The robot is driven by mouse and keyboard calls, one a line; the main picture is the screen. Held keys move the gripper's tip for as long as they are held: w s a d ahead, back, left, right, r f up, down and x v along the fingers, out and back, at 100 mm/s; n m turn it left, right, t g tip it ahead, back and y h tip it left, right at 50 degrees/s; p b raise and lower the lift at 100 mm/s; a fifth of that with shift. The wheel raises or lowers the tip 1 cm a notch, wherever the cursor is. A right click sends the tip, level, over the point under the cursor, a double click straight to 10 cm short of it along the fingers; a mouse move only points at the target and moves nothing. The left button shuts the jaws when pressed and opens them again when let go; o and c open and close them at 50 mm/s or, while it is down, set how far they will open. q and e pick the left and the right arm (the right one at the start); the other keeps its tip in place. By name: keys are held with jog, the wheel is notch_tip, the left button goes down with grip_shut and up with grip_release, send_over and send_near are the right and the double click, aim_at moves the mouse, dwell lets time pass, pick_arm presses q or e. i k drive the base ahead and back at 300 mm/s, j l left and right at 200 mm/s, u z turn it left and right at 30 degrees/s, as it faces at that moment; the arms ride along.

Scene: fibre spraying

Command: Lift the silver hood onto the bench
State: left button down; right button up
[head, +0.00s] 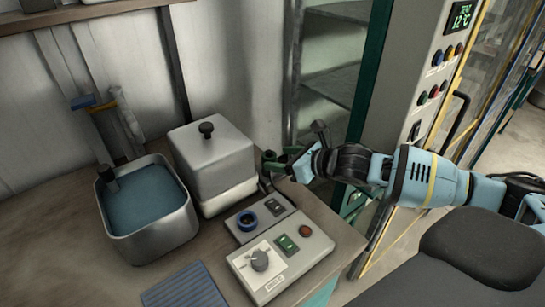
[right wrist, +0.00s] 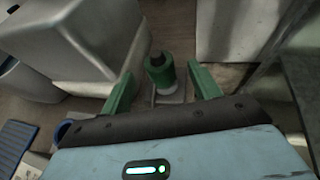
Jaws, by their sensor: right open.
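The silver hood (head: 212,155) is a box with rounded edges and a black knob on top. It sits on a pale base (head: 226,198) on the bench (head: 60,265), and also shows at the upper left of the right wrist view (right wrist: 75,42). My right gripper (head: 279,160) is open, just right of the hood and apart from it. In the right wrist view a small green and white item with a dark top (right wrist: 160,72) shows between its fingers; whether they touch it I cannot tell. My left gripper is out of view.
A metal tub of blue liquid (head: 148,210) stands left of the hood. Control boxes with a knob and buttons (head: 281,262) and a blue ribbed mat (head: 186,288) lie in front. A tall cabinet with a display (head: 425,65) stands at the right. The bench's front left is clear.

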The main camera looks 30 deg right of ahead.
aim_at(212, 155)
jog(key=k+l, duration=0.3)
jog(key=k, duration=0.15)
jog(key=k+l, duration=0.3)
jog(key=k, duration=0.15)
